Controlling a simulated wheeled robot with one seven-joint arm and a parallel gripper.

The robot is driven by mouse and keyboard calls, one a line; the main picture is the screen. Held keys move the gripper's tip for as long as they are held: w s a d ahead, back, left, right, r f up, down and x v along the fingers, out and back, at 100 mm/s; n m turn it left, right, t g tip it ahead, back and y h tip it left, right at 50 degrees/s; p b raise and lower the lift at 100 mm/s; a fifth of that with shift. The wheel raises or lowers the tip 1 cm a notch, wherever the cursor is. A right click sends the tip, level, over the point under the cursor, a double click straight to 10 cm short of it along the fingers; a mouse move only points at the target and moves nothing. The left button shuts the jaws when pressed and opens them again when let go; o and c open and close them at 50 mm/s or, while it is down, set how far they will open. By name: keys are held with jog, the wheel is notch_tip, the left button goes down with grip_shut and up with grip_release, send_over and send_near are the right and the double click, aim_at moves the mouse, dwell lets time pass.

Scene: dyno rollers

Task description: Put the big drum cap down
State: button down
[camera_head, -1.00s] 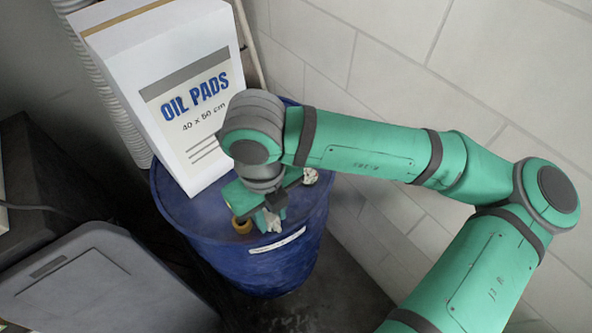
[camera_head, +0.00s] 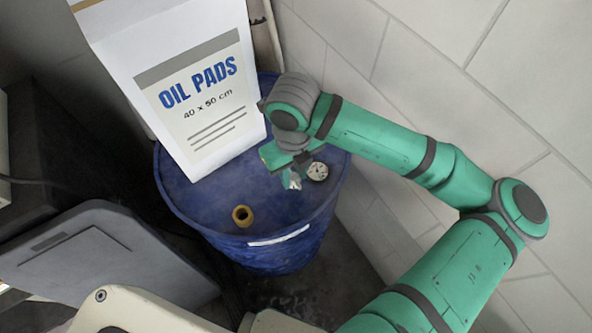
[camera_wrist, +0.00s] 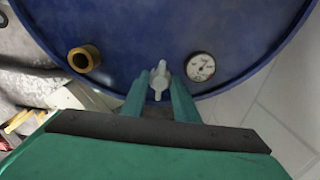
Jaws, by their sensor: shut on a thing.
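My gripper (camera_head: 289,174) is over the right part of the blue drum's top (camera_head: 205,205). It is shut on a pale grey winged cap (camera_head: 294,182), which also shows between the two green fingers in the wrist view (camera_wrist: 159,82). The cap appears just left of a round dial gauge (camera_head: 317,171). A brass ring fitting (camera_head: 242,215) stands on the drum top, left of the cap and apart from it. I cannot tell whether the cap touches the drum top.
A tall white box of oil pads (camera_head: 195,95) stands on the drum's back left. A grey lidded bin (camera_head: 95,255) is at the lower left. A pale block wall (camera_head: 440,70) is close on the right.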

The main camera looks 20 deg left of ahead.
aim_at(296, 176)
jog(key=f, duration=0.1)
jog(key=w+f, duration=0.1)
jog(key=f, duration=0.1)
jog(key=shift+w+f, duration=0.2)
jog(key=shift+w, duration=0.1)
jog(key=shift+s+f, duration=0.1)
jog(key=shift+f, duration=0.25)
jog(key=shift+s, duration=0.3)
jog(key=shift+f, duration=0.2)
jog(key=c, duration=1.4)
grip_release()
jog(key=shift+w, duration=0.1)
